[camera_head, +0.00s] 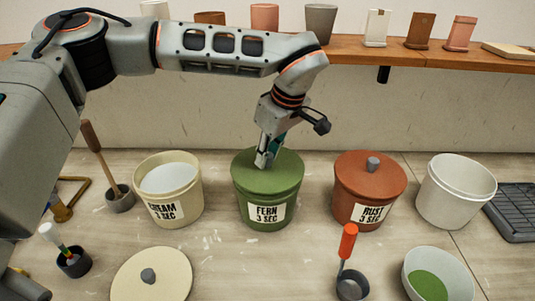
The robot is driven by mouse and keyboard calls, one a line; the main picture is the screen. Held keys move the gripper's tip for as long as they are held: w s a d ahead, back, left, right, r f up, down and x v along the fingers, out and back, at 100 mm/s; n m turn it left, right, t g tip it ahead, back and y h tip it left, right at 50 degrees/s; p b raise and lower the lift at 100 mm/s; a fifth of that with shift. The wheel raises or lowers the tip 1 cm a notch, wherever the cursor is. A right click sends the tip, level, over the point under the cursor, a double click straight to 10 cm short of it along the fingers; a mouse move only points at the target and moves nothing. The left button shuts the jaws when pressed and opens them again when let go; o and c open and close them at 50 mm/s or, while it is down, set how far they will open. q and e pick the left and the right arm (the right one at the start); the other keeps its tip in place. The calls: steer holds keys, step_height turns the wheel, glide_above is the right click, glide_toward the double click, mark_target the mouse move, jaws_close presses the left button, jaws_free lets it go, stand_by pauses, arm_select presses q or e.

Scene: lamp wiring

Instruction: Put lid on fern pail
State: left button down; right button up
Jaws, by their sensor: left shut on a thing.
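The fern pail (250,206) is a green bucket with a label reading "FERN 3 SEC", standing upright at the middle of the table. The green lid (288,166) lies over the pail's top and looks level with its rim; I cannot tell whether it is fully seated. My left gripper (264,160) comes down from above and is shut at the middle of the lid. It hides the lid's knob. My right gripper is not in view.
A cream pail (190,207) stands left, its cream lid (176,273) on the table in front. A lidded rust pail (350,204) and an empty white pail (437,208) stand right. A red-handled ladle (352,285) and a bowl with green liquid (412,274) are in front.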

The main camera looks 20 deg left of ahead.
arm_select(q)
steer(key=shift+f, duration=0.7)
steer(key=c, duration=1.8)
jaws_free()
steer(key=shift+o, duration=0.2)
